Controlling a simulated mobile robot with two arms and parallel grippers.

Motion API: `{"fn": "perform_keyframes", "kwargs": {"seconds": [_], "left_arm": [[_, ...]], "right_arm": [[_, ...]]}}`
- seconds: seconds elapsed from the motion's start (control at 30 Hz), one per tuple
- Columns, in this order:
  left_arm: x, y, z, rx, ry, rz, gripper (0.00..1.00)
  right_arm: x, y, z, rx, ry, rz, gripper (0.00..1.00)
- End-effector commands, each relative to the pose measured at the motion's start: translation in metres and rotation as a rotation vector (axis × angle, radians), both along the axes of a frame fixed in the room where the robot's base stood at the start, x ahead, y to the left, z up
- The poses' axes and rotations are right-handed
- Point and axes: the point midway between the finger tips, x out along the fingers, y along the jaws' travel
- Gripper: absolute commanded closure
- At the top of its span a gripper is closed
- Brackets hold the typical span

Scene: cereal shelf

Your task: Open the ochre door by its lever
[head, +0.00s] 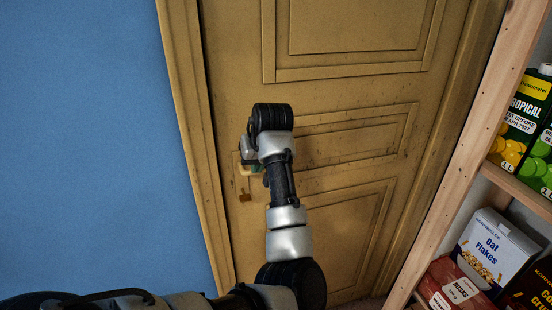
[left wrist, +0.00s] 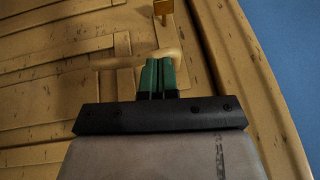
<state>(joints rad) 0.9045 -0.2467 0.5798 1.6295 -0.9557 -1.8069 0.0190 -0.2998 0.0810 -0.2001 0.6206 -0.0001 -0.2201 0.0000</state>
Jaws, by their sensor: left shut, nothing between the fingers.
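The ochre door (head: 350,88) has raised panels and stands in an ochre frame; it looks closed. Its pale lever (left wrist: 110,62) shows in the left wrist view, running sideways just beyond my fingertips. In the head view the lever is mostly hidden behind my left gripper (head: 250,166). The green fingers of that gripper also show in the left wrist view (left wrist: 158,74); they are together, with nothing between them. The tips overlap the lever in the picture; I cannot tell whether they touch it. A small brass piece (head: 245,197) sits below the lever. My right gripper is not visible.
A blue wall (head: 85,130) lies left of the door frame (head: 196,150). On the right, a wooden shelf (head: 461,135) holds juice cartons (head: 520,112), an Oat Flakes box (head: 490,250) and a red box (head: 455,287). Its upright stands close to the door's right side.

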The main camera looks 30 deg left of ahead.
Motion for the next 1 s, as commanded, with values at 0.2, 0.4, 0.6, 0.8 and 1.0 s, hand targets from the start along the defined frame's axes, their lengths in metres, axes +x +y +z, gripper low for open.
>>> {"fn": "perform_keyframes", "kwargs": {"seconds": [0.2, 0.4, 0.6, 0.8, 1.0], "left_arm": [[0.025, -0.018, 0.055, -0.073, -0.001, 0.013, 1.0], [0.039, -0.038, 0.104, -0.121, 0.01, 0.003, 1.0], [0.042, -0.043, 0.113, -0.13, 0.016, -0.002, 1.0], [0.046, -0.035, 0.086, -0.13, 0.019, -0.001, 1.0], [0.053, -0.022, 0.045, -0.129, 0.019, -0.002, 1.0]], "right_arm": [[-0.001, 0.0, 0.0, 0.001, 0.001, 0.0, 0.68], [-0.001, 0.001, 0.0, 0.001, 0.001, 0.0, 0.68], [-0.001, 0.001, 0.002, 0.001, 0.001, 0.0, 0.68], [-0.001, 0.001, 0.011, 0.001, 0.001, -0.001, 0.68], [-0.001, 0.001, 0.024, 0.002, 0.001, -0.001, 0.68]]}}
